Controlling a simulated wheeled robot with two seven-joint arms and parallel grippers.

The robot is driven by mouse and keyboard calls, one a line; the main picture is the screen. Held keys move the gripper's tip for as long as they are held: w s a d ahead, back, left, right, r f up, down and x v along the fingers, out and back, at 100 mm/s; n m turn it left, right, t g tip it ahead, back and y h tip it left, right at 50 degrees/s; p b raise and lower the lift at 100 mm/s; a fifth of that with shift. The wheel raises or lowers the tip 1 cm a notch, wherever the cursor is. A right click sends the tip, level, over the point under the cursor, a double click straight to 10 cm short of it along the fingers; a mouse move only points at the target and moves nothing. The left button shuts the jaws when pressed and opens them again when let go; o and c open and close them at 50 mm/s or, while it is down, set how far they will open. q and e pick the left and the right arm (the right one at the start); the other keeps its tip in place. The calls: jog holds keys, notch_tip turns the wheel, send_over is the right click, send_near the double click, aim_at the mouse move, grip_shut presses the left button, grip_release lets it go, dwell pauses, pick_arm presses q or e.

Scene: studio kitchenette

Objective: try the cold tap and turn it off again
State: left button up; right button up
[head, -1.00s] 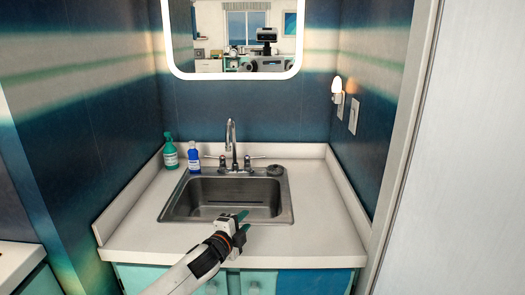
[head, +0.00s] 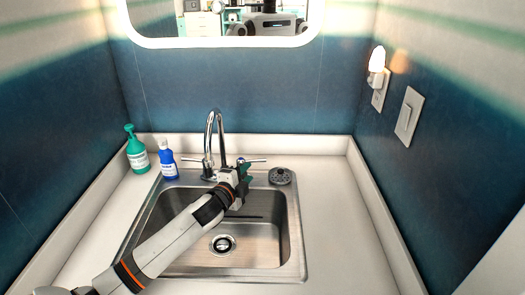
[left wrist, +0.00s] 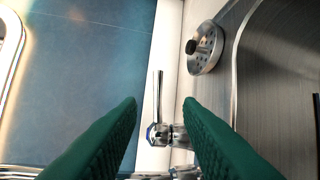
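The chrome faucet (head: 213,128) stands behind the steel sink (head: 293,235), and no water shows below its spout. The cold tap (head: 256,160) is the right-hand handle, its lever pointing right. In the left wrist view the cold tap (left wrist: 158,95) has a blue ring at its base, and its lever points up the picture. My left gripper (head: 245,172) is over the back of the sink, in front of this handle. Its green fingers (left wrist: 160,108) are open, one on each side of the lever in the wrist view, with gaps between. My right gripper is not in view.
A round grey strainer (head: 280,176) sits right of the faucet. A green bottle (head: 137,155) and a blue bottle (head: 168,163) stand left of it. Walls close in the counter at the back and sides. The right counter (head: 335,220) is clear.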

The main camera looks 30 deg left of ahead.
aim_at(252, 162)
pick_arm(q)
jog(key=w, duration=0.3)
jog(key=w+a+f, duration=0.1)
jog(key=w, duration=0.7)
jog(key=shift+w+a+f, duration=0.15)
jog(key=shift+f, duration=0.05)
jog(key=shift+c, duration=0.3)
grip_shut()
